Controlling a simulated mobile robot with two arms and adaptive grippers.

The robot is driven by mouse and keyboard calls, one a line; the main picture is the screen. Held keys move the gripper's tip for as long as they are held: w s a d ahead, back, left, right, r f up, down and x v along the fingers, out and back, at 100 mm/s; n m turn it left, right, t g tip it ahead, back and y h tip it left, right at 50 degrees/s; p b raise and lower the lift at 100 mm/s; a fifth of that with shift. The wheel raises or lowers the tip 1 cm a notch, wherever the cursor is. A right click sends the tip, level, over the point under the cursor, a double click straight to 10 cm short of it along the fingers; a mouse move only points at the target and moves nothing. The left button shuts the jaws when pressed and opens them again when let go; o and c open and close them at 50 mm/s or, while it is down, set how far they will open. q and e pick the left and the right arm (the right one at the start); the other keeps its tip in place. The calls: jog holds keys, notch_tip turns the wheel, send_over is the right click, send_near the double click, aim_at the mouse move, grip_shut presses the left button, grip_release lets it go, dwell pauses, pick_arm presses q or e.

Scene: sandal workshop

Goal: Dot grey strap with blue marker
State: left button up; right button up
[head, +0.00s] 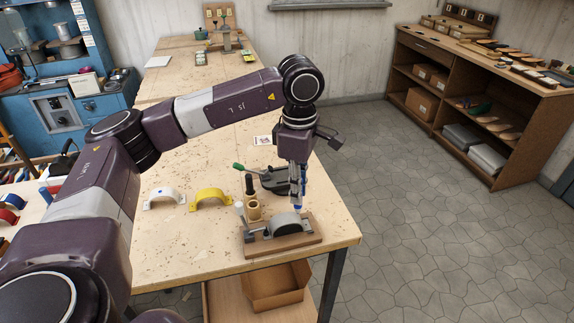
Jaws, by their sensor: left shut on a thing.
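My left gripper (298,180) points down over the front right of the workbench (190,240), shut on a slim blue marker (298,206). The marker stands nearly upright, its lower end right above the grey strap (284,223). I cannot tell whether its tip touches the strap. The grey strap lies arched over a fixture on a wooden board (308,243). The fingers hide part of the marker. My right gripper is not in view.
A white strap (163,197) and a yellow strap (211,197) stand arched on the bench to the left. A green-handled tool (272,180) lies behind the board. An open cardboard box (276,290) sits below the bench edge. Shelves (480,110) stand far right.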

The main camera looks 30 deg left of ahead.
pick_arm(q)
jog(key=a+f+n, duration=0.1)
jog(key=n, duration=0.1)
jog(key=a+f+n+b, duration=0.1)
jog(key=n, duration=0.1)
jog(key=a+f+n, duration=0.1)
jog(key=a+n, duration=0.1)
jog(key=shift+w+f+b, duration=0.3)
jog(key=shift+w+b, duration=0.05)
jog(key=shift+b, duration=0.05)
jog(key=shift+d, duration=0.1)
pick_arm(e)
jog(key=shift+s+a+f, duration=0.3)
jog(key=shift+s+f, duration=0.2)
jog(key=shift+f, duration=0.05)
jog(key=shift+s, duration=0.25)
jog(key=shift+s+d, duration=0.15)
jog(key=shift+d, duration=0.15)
